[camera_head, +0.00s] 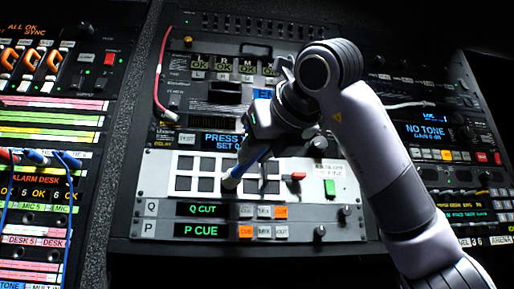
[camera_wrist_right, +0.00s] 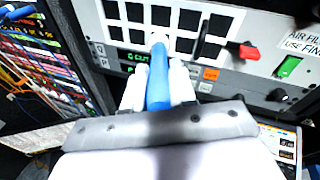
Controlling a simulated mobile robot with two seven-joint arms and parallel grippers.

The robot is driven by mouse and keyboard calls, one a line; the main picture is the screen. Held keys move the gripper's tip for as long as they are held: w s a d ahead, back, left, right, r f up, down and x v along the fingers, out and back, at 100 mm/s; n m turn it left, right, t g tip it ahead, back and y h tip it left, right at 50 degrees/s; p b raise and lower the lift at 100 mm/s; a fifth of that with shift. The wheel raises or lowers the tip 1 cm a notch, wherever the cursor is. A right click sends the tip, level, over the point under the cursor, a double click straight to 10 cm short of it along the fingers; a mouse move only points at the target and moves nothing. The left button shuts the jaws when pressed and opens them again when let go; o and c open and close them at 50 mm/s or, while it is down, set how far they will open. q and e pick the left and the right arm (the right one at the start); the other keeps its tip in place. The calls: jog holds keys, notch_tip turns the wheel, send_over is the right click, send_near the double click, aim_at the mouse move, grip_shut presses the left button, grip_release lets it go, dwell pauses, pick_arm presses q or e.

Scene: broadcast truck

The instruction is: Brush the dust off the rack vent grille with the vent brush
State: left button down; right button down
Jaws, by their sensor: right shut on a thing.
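The vent grille (camera_head: 165,163) is a pale panel with two rows of dark square openings in the middle rack. It also shows at the top of the wrist view (camera_wrist_right: 222,22). The vent brush (camera_head: 242,168) has a blue handle and a pale tip, and slants down to the left over the grille. My right gripper (camera_head: 262,148) is shut on its handle. In the wrist view the handle (camera_wrist_right: 158,92) runs between the white fingers, with the tip over the openings. I cannot tell whether the tip touches the grille. No dust can be made out. My left gripper is out of view.
A red latch (camera_head: 298,176) and a green block (camera_head: 330,187) sit right of the grille. The Q CUT and P CUE displays (camera_head: 200,230) are below it. A red cable (camera_head: 160,85) hangs at upper left. Blue cables (camera_head: 65,165) stick out of the left rack.

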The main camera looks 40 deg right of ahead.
jog(key=shift+r+p, duration=1.9)
jog(key=shift+r, duration=0.05)
jog(key=shift+s+a+f, duration=0.1)
jog(key=shift+s+a, duration=0.1)
jog(key=shift+s, duration=0.2)
jog(key=shift+s+a+b, duration=0.2)
jog(key=shift+s+a, duration=0.25)
jog(key=shift+s, duration=0.25)
jog(key=shift+s+a+b, duration=0.15)
jog(key=shift+s+a, duration=0.3)
jog(key=shift+s, duration=0.3)
jog(key=shift+s+a+b, duration=0.2)
jog(key=shift+s+a, duration=0.25)
jog(key=shift+s, duration=0.25)
jog(key=shift+s+a, duration=0.4)
jog(key=shift+s, duration=0.25)
jog(key=shift+s+a, duration=0.35)
jog(key=shift+s, duration=0.25)
